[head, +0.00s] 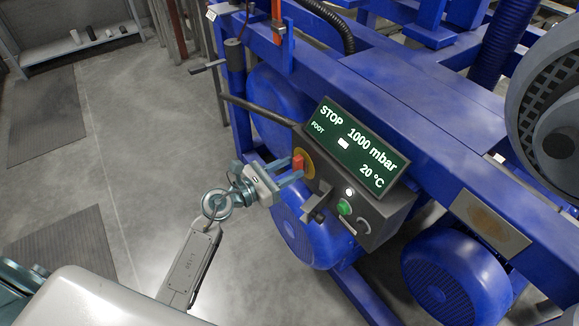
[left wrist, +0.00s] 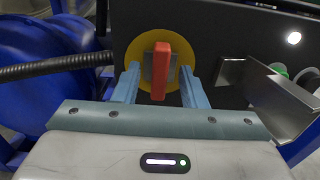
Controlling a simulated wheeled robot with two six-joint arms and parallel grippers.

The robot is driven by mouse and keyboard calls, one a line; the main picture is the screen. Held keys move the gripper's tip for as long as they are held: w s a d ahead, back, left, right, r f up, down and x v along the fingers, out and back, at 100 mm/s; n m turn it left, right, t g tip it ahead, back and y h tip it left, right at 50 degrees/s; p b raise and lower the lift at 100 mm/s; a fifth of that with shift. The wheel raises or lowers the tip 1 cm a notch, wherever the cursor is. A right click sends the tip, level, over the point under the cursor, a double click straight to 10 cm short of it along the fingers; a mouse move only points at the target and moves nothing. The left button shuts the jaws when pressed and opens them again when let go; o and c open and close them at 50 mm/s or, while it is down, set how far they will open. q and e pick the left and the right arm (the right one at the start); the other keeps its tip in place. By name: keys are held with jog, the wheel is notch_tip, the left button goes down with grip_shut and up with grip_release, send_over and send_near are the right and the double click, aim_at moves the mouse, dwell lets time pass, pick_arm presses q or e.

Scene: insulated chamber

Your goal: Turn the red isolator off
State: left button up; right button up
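The red isolator (head: 298,162) is a red bar handle on a round yellow plate, on the left part of the dark control box. In the left wrist view the red handle (left wrist: 161,70) stands upright in front of the yellow plate (left wrist: 133,52). My left gripper (head: 293,169) is at the isolator. In the left wrist view its two light blue fingers (left wrist: 160,84) are open, one on each side of the handle, with gaps between. My right gripper is not in view.
The box's display (head: 352,147) reads STOP, 1000 mbar and 20 °C. A metal bracket (head: 316,203) juts out right of the isolator, near a green button (head: 344,207). A dark hose (head: 258,111) runs in from the left. Open grey floor (head: 140,120) lies to the left.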

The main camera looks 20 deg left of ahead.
pick_arm(q)
jog(key=shift+w+d, duration=0.25)
grip_shut()
